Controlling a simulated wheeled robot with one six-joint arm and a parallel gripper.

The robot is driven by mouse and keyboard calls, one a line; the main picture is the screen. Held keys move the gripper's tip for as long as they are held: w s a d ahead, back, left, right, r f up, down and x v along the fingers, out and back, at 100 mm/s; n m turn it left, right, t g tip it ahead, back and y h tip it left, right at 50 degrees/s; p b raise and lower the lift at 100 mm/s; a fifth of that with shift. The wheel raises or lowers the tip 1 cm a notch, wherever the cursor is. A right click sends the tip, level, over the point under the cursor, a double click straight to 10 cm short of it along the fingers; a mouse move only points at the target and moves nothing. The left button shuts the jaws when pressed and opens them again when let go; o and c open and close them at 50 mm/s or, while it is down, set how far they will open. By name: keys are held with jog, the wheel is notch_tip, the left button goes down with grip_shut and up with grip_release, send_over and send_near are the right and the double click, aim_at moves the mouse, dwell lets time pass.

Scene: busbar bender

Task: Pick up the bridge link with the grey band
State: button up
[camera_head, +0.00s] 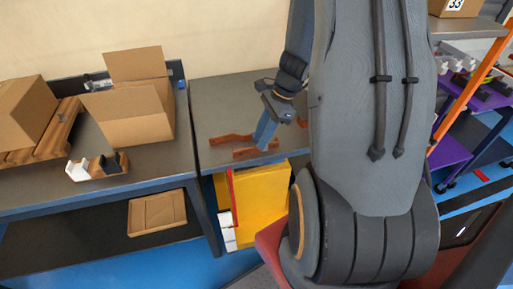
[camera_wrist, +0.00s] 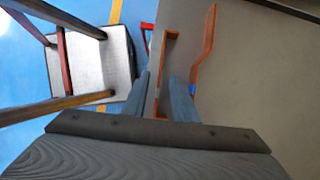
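The nearer link (camera_head: 243,154) lies close to the table's front edge. In the wrist view this link (camera_wrist: 169,45) runs between my fingers. The farther link (camera_head: 230,138) lies behind it; in the wrist view this link (camera_wrist: 207,45) is to the right of my fingers. My gripper (camera_head: 265,146) points down at the nearer link. In the wrist view my gripper (camera_wrist: 162,80) has its fingers apart, one on each side of that link. Contact is hard to tell.
Left of the links stands another table with an open cardboard box (camera_head: 129,115), a wooden crate (camera_head: 55,133) and a small white-and-brown holder (camera_head: 97,168). A yellow panel (camera_head: 262,195) stands below the links' table. Purple shelving (camera_head: 450,155) is at right. The tabletop behind the links is clear.

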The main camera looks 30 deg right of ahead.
aim_at(242, 152)
jog(key=shift+x, duration=1.45)
grip_shut()
jog(key=shift+r, duration=0.1)
